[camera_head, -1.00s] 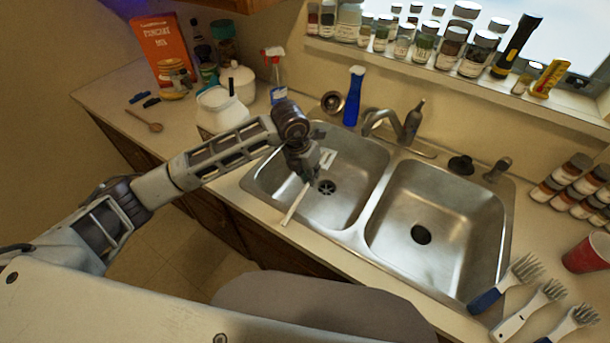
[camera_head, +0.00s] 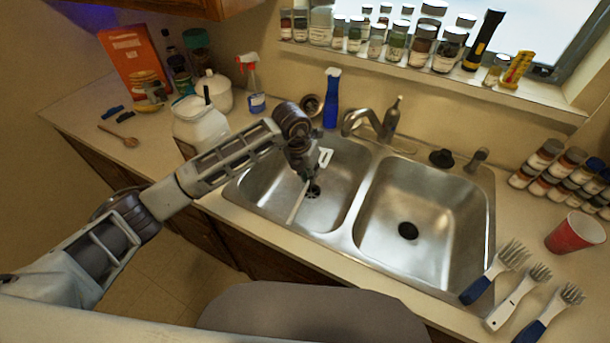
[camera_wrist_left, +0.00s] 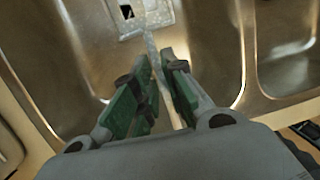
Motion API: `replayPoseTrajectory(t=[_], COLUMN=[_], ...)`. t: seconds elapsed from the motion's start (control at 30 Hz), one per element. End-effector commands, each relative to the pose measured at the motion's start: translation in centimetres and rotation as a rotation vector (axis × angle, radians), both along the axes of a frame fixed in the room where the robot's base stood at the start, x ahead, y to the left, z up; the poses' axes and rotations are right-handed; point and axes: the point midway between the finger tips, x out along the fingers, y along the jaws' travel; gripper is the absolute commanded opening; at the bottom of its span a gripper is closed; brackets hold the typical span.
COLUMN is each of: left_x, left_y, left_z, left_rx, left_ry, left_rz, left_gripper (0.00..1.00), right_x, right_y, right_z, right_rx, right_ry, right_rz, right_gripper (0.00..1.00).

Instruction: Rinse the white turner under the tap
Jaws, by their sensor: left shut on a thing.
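The white turner (camera_head: 324,157) is in my left gripper (camera_head: 304,176), over the left sink basin (camera_head: 258,185). In the head view its slotted head points up and right, and its handle slants down toward the front rim. In the left wrist view the green-padded fingers (camera_wrist_left: 158,92) are closed around the turner, whose pale slotted head (camera_wrist_left: 150,22) shows beyond them. The tap (camera_head: 387,122) stands behind the sink, with its spout to the right of the turner head and apart from it. I see no water stream. My right gripper is not in view.
The right basin (camera_head: 440,225) is empty. A blue spray bottle (camera_head: 331,105) stands behind the left basin, and a white jar (camera_head: 200,125) is close behind my left arm. Several brushes (camera_head: 515,300) and a red cup (camera_head: 574,233) are at the right.

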Motion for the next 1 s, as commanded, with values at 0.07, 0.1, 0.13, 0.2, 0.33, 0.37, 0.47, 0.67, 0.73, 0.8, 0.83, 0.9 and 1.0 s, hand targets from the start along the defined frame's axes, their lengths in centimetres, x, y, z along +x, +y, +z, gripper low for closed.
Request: replayPoseTrajectory(t=[0.07, 0.1, 0.13, 0.2, 0.33, 0.37, 0.47, 0.67, 0.73, 0.8, 0.83, 0.9, 1.0], left_x=[0.3, 0.5, 0.6, 0.8, 1.2, 1.4, 1.7, 2.4, 2.7, 2.9, 3.0, 3.3, 3.5], left_y=[-0.5, -0.7, -0.8, -1.1, -1.7, -1.8, -2.3, -3.2, -3.6, -3.9, -4.0, -4.3, -4.7], left_z=[-0.2, -0.2, -0.3, -0.4, -0.6, -0.7, -0.8, -1.1, -1.2, -1.3, -1.4, -1.5, -1.5], left_rx=[-0.001, -0.001, 0.0, 0.0, 0.0, 0.0, 0.0, 0.0, 0.0, 0.0, 0.0, 0.0, 0.0], left_ry=[-0.001, -0.001, -0.001, -0.001, -0.001, -0.001, -0.001, -0.001, -0.001, 0.0, -0.001, -0.001, -0.001], left_rz=[-0.001, -0.001, -0.001, -0.001, -0.001, -0.001, -0.001, -0.001, -0.001, 0.0, 0.0, 0.0, -0.001], left_gripper=[0.0, 0.0, 0.0, 0.0, 0.0, 0.0, 0.0, 0.0, 0.0, 0.0, 0.0, 0.0, 0.0], right_x=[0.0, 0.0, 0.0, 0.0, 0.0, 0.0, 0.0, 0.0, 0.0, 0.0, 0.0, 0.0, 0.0], right_y=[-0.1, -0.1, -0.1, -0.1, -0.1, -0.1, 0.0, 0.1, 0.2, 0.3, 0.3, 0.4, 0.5], right_z=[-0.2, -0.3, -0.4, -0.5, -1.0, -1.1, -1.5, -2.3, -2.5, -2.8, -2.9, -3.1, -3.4], right_rx=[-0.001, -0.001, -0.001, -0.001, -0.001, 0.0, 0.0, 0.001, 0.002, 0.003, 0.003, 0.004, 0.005], right_ry=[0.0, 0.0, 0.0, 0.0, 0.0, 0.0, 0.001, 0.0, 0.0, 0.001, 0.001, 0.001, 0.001], right_rz=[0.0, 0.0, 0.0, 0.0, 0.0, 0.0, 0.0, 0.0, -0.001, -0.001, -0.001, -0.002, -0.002], right_gripper=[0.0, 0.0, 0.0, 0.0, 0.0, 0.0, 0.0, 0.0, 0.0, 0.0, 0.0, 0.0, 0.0])
